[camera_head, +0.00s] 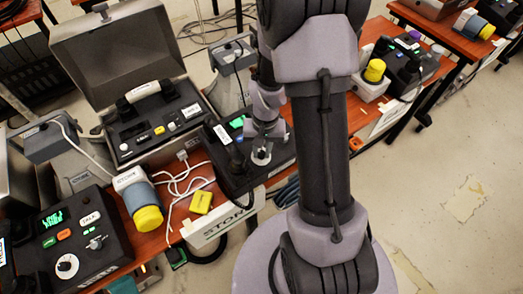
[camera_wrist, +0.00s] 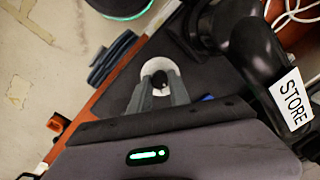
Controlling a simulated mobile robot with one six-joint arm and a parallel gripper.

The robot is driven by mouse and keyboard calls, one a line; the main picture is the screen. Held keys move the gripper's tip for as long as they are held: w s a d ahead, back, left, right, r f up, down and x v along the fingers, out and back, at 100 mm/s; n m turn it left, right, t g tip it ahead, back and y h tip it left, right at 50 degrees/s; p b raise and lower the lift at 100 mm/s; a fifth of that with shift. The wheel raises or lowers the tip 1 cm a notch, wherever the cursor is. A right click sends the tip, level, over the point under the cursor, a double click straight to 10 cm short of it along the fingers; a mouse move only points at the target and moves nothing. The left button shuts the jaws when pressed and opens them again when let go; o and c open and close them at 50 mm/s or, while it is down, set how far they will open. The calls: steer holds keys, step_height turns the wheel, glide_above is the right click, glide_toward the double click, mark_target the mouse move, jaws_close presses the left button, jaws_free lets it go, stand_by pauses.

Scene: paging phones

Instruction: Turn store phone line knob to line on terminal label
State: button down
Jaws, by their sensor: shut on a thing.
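The store phone (camera_head: 228,182) is a dark desk unit on the wooden table, with a black handset bearing a white STORE label (camera_head: 222,134) and a lit green display (camera_head: 238,122). Its line knob has a pale round dial (camera_head: 261,158), which shows in the wrist view as a white disc (camera_wrist: 159,65) with a dark centre. My gripper (camera_head: 262,148) reaches down onto the knob. In the wrist view my gripper (camera_wrist: 160,82) has its two grey fingers shut on the knob's dark centre. The dial's markings and line setting are too small or hidden to read.
Left of the phone are white cables, a yellow block (camera_head: 201,202) and a blue-grey cylinder with a yellow end (camera_head: 147,218). An open grey case (camera_head: 125,50) stands behind. Another knobbed unit (camera_head: 70,240) is at lower left. A STORE sign (camera_head: 222,226) hangs at the table's front edge.

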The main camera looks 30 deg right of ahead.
steer(key=shift+m, duration=1.1)
steer(key=c, duration=1.2)
jaws_free()
steer(key=shift+c, duration=0.2)
steer(key=shift+r, duration=0.1)
step_height(320, 180, up, 17)
steer(key=d+p, duration=0.1)
steer(key=p, duration=0.6)
steer(key=shift+s+d, duration=0.2)
steer(key=shift+d, duration=0.15)
